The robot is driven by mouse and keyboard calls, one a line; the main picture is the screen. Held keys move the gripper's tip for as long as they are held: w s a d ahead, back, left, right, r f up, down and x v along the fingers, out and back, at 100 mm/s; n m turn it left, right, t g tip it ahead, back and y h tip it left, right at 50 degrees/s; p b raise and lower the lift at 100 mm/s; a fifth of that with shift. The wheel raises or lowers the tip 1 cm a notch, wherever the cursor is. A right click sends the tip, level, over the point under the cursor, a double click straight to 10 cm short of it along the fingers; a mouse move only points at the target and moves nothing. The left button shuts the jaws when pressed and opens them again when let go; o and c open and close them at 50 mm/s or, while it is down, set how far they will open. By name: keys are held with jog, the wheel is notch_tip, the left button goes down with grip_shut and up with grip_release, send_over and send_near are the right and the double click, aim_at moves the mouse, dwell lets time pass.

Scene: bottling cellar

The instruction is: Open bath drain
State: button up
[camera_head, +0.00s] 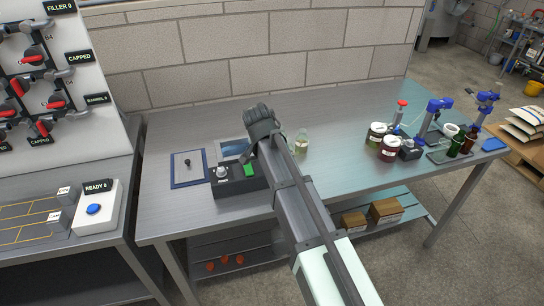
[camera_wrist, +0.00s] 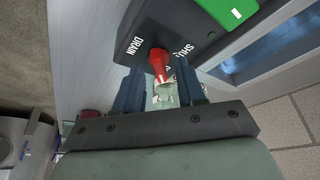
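A dark control box (camera_head: 240,186) stands on the steel bench, with a green panel (camera_head: 249,170) on top. In the wrist view the box (camera_wrist: 190,18) carries the words DRAIN and SHUT beside a red tapered handle (camera_wrist: 158,65). The handle points down between the two fingers of my gripper (camera_wrist: 158,88). The fingers look apart, with a gap on each side of the handle, and I see no clear contact. In the head view my gripper (camera_head: 250,155) is over the box, and my arm hides the handle. A blue bath (camera_head: 232,148) lies just behind the box.
A blue-edged plate with a small black knob (camera_head: 188,163) lies left of the box. A beaker (camera_head: 301,141) stands to the right behind my arm. Jars (camera_head: 389,149) and blue stands (camera_head: 432,118) are at the right end. The bench middle behind my arm is clear.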

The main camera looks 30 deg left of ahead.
jog(key=v, duration=1.3)
jog(key=shift+s+r, duration=0.15)
jog(key=shift+r, duration=0.1)
jog(key=w+d+f+g, duration=0.2)
jog(key=d+f, duration=0.6)
jog(key=d, duration=0.2)
jog(key=w+d+f+g, duration=0.1)
jog(key=w+d+f, duration=0.1)
jog(key=d+f, duration=0.8)
jog(key=s+d+f+g+h, duration=0.1)
jog(key=s+d+f+g, duration=0.1)
jog(key=d+f, duration=0.7)
jog(key=s+d+f+g, duration=0.1)
jog(key=s+d+f, duration=0.1)
jog(key=d+f, duration=0.65)
jog(key=s+d+f+g, duration=0.1)
jog(key=s+d+f, duration=0.4)
jog(key=f, duration=0.4)
jog(key=s+d+f+g, duration=0.2)
jog(key=s+d+f, duration=0.2)
jog(key=s+f, duration=0.35)
jog(key=s+d+f+g, duration=0.1)
jog(key=s+d+f, duration=0.2)
jog(key=s+f, duration=0.2)
jog(key=s+d+f+g+y, duration=0.1)
jog(key=s+d+f, duration=0.2)
jog(key=s, duration=0.9)
notch_tip(320, 180, down, 2)
jog(key=shift+f, duration=0.1)
